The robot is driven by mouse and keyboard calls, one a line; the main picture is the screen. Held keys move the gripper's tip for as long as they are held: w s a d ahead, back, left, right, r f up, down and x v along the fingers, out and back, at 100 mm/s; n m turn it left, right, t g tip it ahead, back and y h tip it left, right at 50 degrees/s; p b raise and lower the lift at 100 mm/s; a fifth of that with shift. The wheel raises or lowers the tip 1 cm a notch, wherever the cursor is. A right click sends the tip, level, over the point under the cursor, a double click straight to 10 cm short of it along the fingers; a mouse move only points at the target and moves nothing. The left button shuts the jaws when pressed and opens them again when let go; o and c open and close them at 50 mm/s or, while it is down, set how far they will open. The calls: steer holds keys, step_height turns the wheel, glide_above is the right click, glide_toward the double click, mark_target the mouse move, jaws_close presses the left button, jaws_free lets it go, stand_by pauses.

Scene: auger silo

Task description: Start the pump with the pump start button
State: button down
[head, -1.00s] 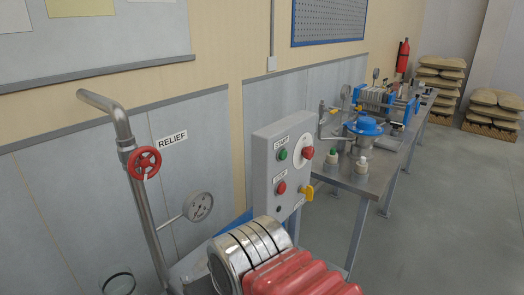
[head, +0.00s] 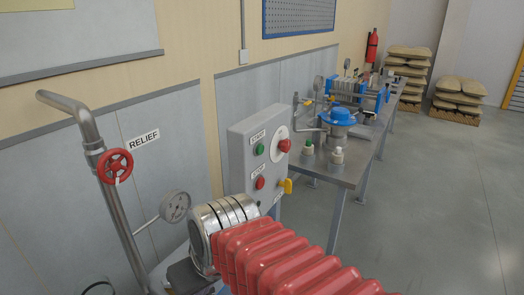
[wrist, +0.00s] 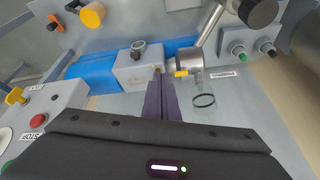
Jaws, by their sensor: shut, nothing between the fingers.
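A grey control box (head: 246,186) stands on a post in the middle of the head view. Its green button (head: 260,149) sits under a START label. Below are a red button (head: 260,183) under a STOP label and, to the right, a yellow switch (head: 286,186) and a red mushroom button (head: 284,146). In the wrist view, part of the box (wrist: 62,100) shows at left, upside down; a green button (wrist: 7,166) is cut by the left edge. My gripper (wrist: 157,76) is shut and empty, to the right of the box in that view. It cannot be made out in the head view.
A red RELIEF handwheel (head: 115,166) on a pipe and a gauge (head: 175,207) are left of the box. A steel bench (head: 345,172) with a blue-topped unit (head: 339,116) is behind it. The floor (head: 440,190) at right is clear.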

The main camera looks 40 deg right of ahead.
mark_target(260, 149)
steer(key=w+d+r+m+t, duration=0.2)
steer(key=w+d+m, duration=0.3)
steer(key=d, duration=0.4)
steer(key=w+d+r+m+t, duration=0.1)
steer(key=w+d+r+m, duration=0.1)
steer(key=w+d+m, duration=0.45)
steer(key=s+d+r+m+t+h, duration=0.1)
steer(key=s+d+r+m+h, duration=0.1)
steer(key=d, duration=0.9)
steer(key=s+d+r+m+t+h, duration=0.1)
steer(key=d+r+m, duration=0.3)
steer(key=d, duration=0.6)
steer(key=shift+s+d+r+m+t+h, duration=0.4)
steer(key=shift+m+t, duration=0.3)
steer(key=shift+m, duration=0.45)
steer(key=shift+w+f, duration=0.1)
steer(key=shift+w, duration=0.1)
steer(key=w+a, duration=0.2)
steer(key=w, duration=0.6)
steer(key=shift+a, duration=0.25)
steer(key=shift+w, duration=0.2)
